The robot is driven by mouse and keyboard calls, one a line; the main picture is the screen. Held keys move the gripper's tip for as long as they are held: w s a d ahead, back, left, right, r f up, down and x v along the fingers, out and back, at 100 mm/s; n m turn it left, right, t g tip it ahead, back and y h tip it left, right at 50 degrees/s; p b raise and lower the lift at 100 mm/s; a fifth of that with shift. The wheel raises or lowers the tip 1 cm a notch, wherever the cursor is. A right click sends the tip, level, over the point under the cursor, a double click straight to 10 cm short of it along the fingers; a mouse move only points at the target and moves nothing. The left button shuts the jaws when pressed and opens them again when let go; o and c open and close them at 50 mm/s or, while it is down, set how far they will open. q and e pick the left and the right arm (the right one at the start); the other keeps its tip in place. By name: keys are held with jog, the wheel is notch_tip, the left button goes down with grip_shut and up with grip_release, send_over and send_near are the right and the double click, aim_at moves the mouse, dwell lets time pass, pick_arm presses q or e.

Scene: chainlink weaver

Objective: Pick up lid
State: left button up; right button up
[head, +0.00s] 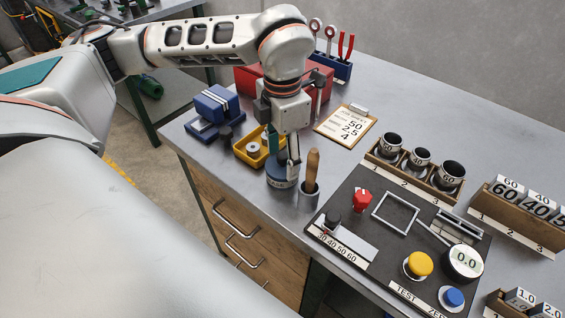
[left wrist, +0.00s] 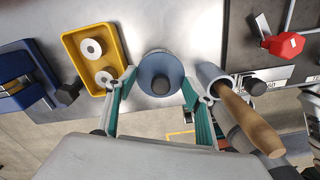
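A round blue-grey lid (left wrist: 161,70) with a dark knob (left wrist: 161,85) shows in the left wrist view, between my fingers. In the head view, a blue round piece (head: 279,180) stands on the bench, partly hidden by my left gripper. My left gripper (head: 283,157) points down over it. In the left wrist view its two teal-padded fingers (left wrist: 157,87) are wide apart, one on each side of the lid, with nothing gripped. I cannot tell if a finger touches it. My right gripper is not in view.
A grey cup with a wooden-handled tool (head: 311,173) stands close on the right. A yellow tray (head: 246,158) with white rings is close on the left. A blue vise-like block (head: 217,104) and a red box (head: 252,82) stand behind. A black panel (head: 350,205) lies right.

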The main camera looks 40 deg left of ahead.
pick_arm(q)
jog(key=shift+s+f, duration=0.1)
grip_shut()
